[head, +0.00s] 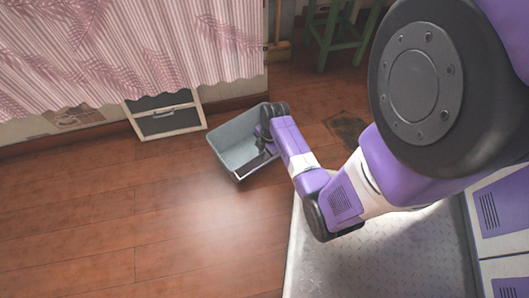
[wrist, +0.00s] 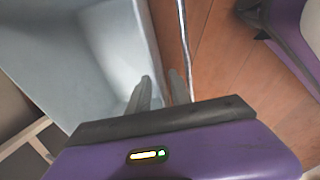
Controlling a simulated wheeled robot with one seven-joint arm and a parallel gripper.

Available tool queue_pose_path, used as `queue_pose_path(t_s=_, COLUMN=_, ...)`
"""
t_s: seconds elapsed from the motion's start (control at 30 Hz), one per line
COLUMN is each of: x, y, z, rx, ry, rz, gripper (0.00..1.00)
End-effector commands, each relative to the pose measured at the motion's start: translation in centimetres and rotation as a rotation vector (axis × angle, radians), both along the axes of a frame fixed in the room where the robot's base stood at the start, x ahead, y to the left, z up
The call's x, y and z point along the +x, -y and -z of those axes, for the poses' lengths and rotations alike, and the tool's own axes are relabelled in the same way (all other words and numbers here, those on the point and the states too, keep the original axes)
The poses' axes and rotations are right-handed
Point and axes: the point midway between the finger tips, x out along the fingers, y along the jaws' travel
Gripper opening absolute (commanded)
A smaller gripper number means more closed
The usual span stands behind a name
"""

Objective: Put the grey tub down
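The grey tub (head: 238,143) is an open, light grey box, seen in the head view on the floor side of my base, left of my forearm. It looks turned at an angle; I cannot tell whether its bottom touches the floor. My gripper (head: 262,143) reaches over its right side. In the wrist view the tub's pale inner wall (wrist: 110,40) fills the upper left. The fingers of my gripper (wrist: 160,88) are close together at the tub's edge and look closed on its wall. The fingertip contact is partly hidden.
Wooden floor (head: 150,220) is clear to the left and in front of the tub. A low grey-and-white crate-like box (head: 166,118) stands by the wall under a pink curtain (head: 130,45). A green stool (head: 340,35) stands behind. A dark floor patch (head: 347,130) lies right of the tub.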

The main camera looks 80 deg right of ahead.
Motion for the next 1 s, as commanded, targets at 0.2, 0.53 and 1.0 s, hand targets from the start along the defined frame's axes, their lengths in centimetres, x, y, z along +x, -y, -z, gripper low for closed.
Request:
queue_pose_path(t_s=0.2, x=0.0, y=0.0, z=-0.3, rx=0.000, ry=0.000, rz=0.001, gripper=0.25)
queue_pose_path(t_s=0.53, x=-0.6, y=0.1, z=-5.9, rx=-0.002, ry=0.001, rz=-0.001, gripper=0.25)
queue_pose_path(t_s=1.0, x=-1.5, y=0.0, z=-12.0, rx=-0.001, ry=0.000, rz=0.000, gripper=0.25)
